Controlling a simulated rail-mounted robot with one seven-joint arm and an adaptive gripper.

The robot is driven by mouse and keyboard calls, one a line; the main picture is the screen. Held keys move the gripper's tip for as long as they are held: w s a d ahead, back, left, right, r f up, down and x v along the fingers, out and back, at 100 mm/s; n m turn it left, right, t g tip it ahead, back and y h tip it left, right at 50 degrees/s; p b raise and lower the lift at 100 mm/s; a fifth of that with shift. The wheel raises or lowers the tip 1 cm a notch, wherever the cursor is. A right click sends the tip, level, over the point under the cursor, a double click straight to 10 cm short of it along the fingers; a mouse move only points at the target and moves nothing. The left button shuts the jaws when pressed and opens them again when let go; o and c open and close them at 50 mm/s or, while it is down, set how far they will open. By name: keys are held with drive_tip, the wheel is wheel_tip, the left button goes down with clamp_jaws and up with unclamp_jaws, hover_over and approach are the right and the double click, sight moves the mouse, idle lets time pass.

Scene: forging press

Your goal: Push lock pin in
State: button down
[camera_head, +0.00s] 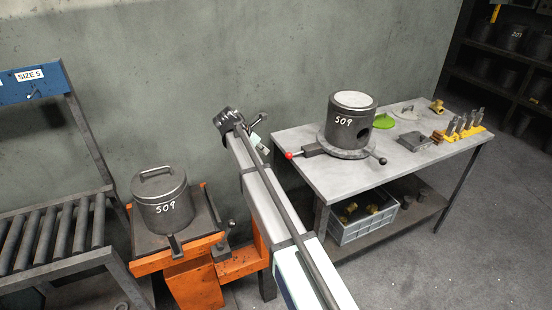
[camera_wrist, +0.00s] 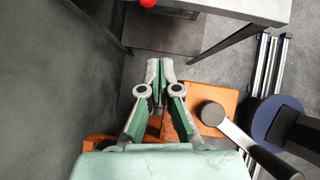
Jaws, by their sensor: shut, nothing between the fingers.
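The lock pin's red knob (camera_head: 289,155) sticks out at the left end of a dark block (camera_head: 314,149) on the fixture base, by the table's left edge. A short rod shows between knob and block. The fixture holds a dark cylinder marked 509 (camera_head: 346,124) with a light top. The red knob also shows at the top edge of the wrist view (camera_wrist: 148,3). My gripper (camera_wrist: 158,62) is shut and empty, its fingertips pointing towards the knob but apart from it.
The grey table (camera_head: 320,182) carries a green piece (camera_head: 384,122) and a yellow rack (camera_head: 465,133) at right. A grey crate (camera_head: 364,221) sits below. An orange stand (camera_head: 190,263) with a lidded 509 pot (camera_head: 161,199) is left of my arm. A wall is behind.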

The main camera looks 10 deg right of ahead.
drive_tip(key=shift+w+a+r, duration=0.25)
drive_tip(key=shift+w+a, duration=0.25)
drive_tip(key=shift+w, duration=0.25)
drive_tip(key=shift+d+f, duration=0.1)
drive_tip(key=w+d+r+p+x, duration=0.1)
drive_tip(key=p+x, duration=0.3)
drive_tip(key=x, duration=0.8)
drive_tip(key=shift+w+d+p, duration=0.2)
drive_tip(key=shift+d+p, duration=0.1)
drive_tip(key=shift+d, duration=0.4)
drive_tip(key=shift+r, duration=0.1)
drive_tip(key=shift+d, duration=0.1)
